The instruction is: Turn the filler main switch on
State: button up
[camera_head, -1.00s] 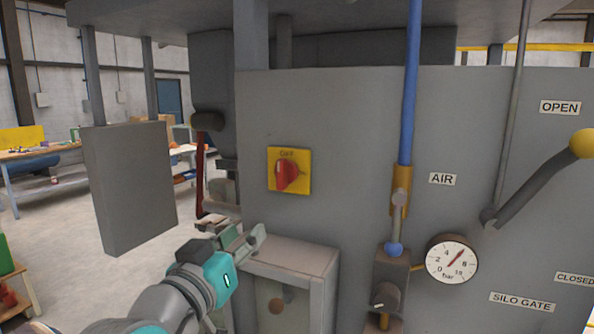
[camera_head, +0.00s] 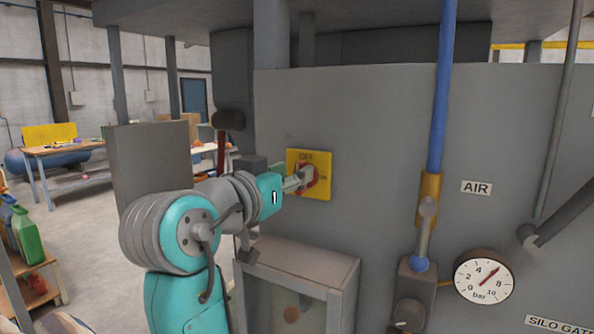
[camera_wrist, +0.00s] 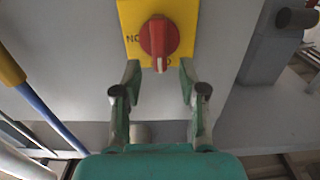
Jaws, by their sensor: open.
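The filler main switch is a red rotary knob (camera_wrist: 159,38) on a yellow plate (camera_head: 323,161) fixed to the grey cabinet front. "OFF" is printed at the top of the plate in the head view, and part of "ON" shows at one side. My gripper (camera_head: 303,179) is in front of the knob and hides most of it there. In the wrist view my gripper (camera_wrist: 158,78) is open, its two fingers apart on either side of the knob's lower end. Whether they touch it I cannot tell. The wrist view is turned, with the "ON" print on the left.
A box with a clear front (camera_head: 295,262) juts out below the switch. To the right are a blue air pipe (camera_head: 440,110), a pressure gauge (camera_head: 484,277) and a grey lever (camera_head: 560,225). A grey panel (camera_head: 150,165) stands to the left.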

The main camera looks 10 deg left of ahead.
jog(key=shift+x, duration=1.4)
grip_shut()
jog(key=shift+s+d+f+m, duration=0.1)
jog(key=shift+d+f+m, duration=0.2)
jog(key=shift+m, duration=2.7)
jog(key=shift+s+d+f+m, duration=0.15)
jog(key=shift+d+f+m, duration=0.15)
jog(key=shift+m, duration=2.7)
jog(key=shift+s+d+f+m, duration=0.1)
jog(key=shift+d+f+m, duration=0.2)
jog(key=shift+m, duration=2.7)
jog(key=shift+a+f, duration=0.1)
